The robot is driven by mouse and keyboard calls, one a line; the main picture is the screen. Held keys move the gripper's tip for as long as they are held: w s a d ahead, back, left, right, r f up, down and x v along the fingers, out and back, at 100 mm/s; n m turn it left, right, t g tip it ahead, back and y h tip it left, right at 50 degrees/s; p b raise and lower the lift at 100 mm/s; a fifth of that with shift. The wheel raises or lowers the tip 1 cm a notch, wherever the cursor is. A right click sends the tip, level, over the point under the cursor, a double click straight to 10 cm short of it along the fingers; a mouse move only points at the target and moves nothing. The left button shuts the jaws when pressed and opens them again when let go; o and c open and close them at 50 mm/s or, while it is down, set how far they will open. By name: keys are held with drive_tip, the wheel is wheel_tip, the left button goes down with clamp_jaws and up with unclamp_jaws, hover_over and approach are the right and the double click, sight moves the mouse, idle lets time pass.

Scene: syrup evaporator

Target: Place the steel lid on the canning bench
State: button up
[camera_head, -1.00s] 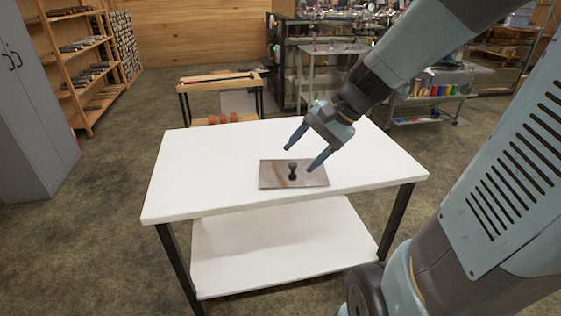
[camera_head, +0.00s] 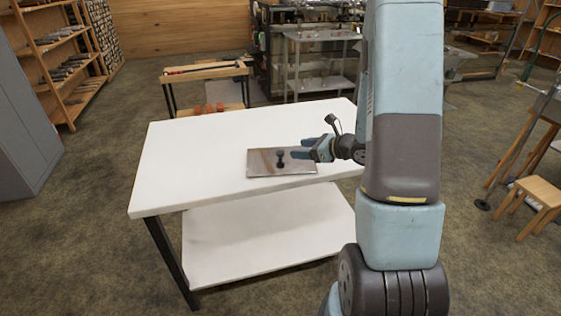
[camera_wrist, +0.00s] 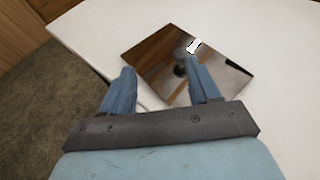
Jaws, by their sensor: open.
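The steel lid (camera_head: 262,163) is a flat, shiny rectangular plate with a dark upright knob (camera_head: 280,158). It lies flat on the white top of a bench (camera_head: 190,160), near the front edge. In the wrist view the lid (camera_wrist: 155,58) lies just beyond the fingertips, mirror-like, with its knob (camera_wrist: 180,66) showing between the fingers. My gripper (camera_head: 300,152) is open, low over the bench, at the right of the knob and pointing left towards it. The fingers (camera_wrist: 162,80) hold nothing; I cannot tell whether they touch the lid.
The bench has a white lower shelf (camera_head: 265,240). A small wooden table (camera_head: 205,72) and a metal cart (camera_head: 318,60) stand behind. A wooden stool (camera_head: 540,195) is at the right, a grey cabinet (camera_head: 25,150) at the left. The bench top left of the lid is clear.

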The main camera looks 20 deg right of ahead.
sight(282, 152)
drive_tip(key=shift+w+d+f+m+t+h, duration=0.2)
drive_tip(key=shift+d+f+m+h, duration=0.1)
drive_tip(key=shift+d+f+m, duration=0.25)
drive_tip(key=shift+w+d+f+m+t+h, duration=0.15)
drive_tip(key=shift+d+f+m+h, duration=0.2)
drive_tip(key=shift+d+f, duration=0.3)
drive_tip(key=shift+w+d+f, duration=0.1)
drive_tip(key=shift+f, duration=0.2)
drive_tip(key=shift+w+f, duration=0.2)
drive_tip(key=shift+w, duration=0.1)
drive_tip(key=x, duration=1.3)
drive_tip(key=shift+r, duration=0.1)
clamp_jaws()
